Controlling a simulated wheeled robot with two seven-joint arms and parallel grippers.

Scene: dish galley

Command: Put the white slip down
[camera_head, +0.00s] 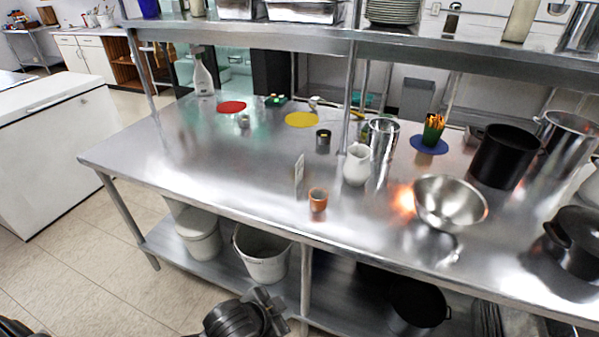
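The white slip (299,174) stands upright on the steel table (240,170), near its front edge and just left of a small orange-brown cup (318,200). It has small dark marks on it. A dark gripper, which I take as my left one (268,303), shows at the bottom edge, in front of the table and below its top. It is well apart from the slip. Its fingers are too unclear to tell whether they are open or shut. My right gripper is not in view.
A white jug (357,164) and a steel bowl (450,203) stand right of the cup. A red disc (231,107), a yellow disc (302,119) and a blue disc (429,145) lie farther back. The table's left front is clear. A shelf (330,38) spans the back.

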